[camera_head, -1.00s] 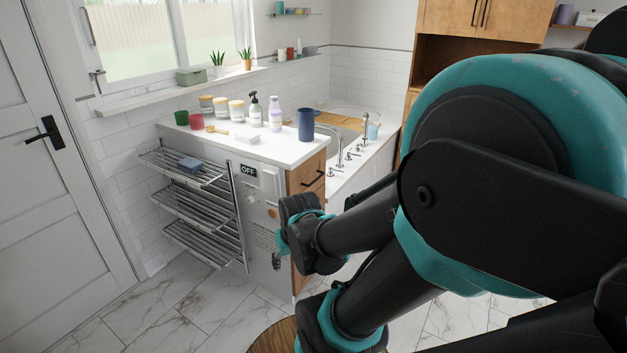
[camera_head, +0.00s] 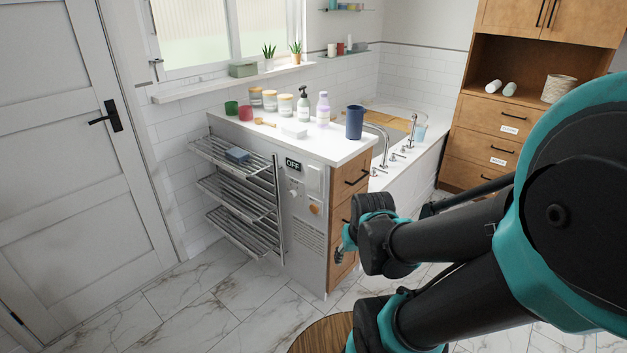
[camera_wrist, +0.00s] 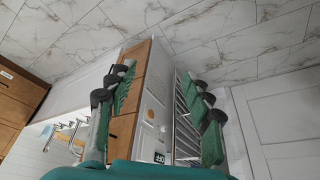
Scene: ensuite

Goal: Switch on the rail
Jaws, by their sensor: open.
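The chrome towel rail (camera_head: 240,192) has several slatted shelves and is fixed to the side of the white-topped cabinet. Beside it, the grey-white side panel carries a display reading OFF (camera_head: 293,164), a white knob (camera_head: 295,192), a white plate (camera_head: 315,180) and an orange-brown knob (camera_head: 314,208). My gripper (camera_head: 343,248) is at the cabinet's front corner, right of the panel and lower than the knobs, partly hidden by my arm. In the wrist view my gripper (camera_wrist: 160,95) is open and empty; the panel with the OFF display (camera_wrist: 159,157) shows upside down between its fingers.
The counter (camera_head: 270,128) holds jars, bottles, cups and a blue tumbler (camera_head: 355,122). A white door (camera_head: 75,150) stands left. Marble floor (camera_head: 205,290) is clear; a round wooden item (camera_head: 322,335) is at the bottom.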

